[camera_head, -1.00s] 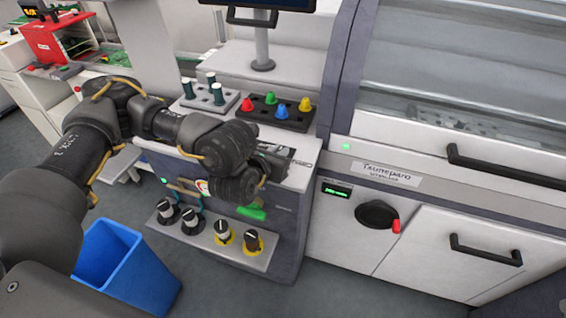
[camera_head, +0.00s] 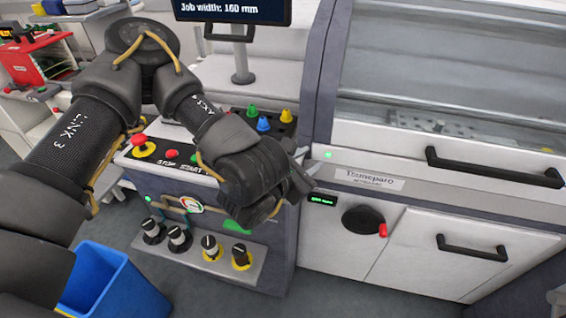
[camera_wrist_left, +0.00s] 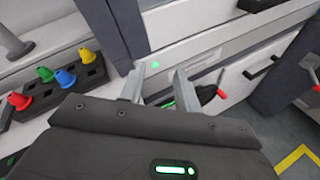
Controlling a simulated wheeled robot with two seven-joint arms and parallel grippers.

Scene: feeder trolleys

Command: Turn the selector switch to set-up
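The selector switch (camera_head: 362,221) is a round black knob with a red tip on the white front panel, right of a small green-lit display (camera_head: 322,200). Its red tip points right and slightly down. In the left wrist view the knob (camera_wrist_left: 207,94) shows partly behind the right finger, with its red tip at its right. My left gripper (camera_head: 306,168) is above and left of the knob, apart from it. Its two fingers stand apart with nothing between them in the left wrist view (camera_wrist_left: 158,84). My right gripper is in neither view.
Black bar handles (camera_head: 472,248) stick out right of the knob, with another above it. A lower shelf (camera_head: 200,255) carries several small knobs. Colored pegs (camera_head: 263,124) stand in a black block behind my arm. A blue bin (camera_head: 108,285) stands at lower left.

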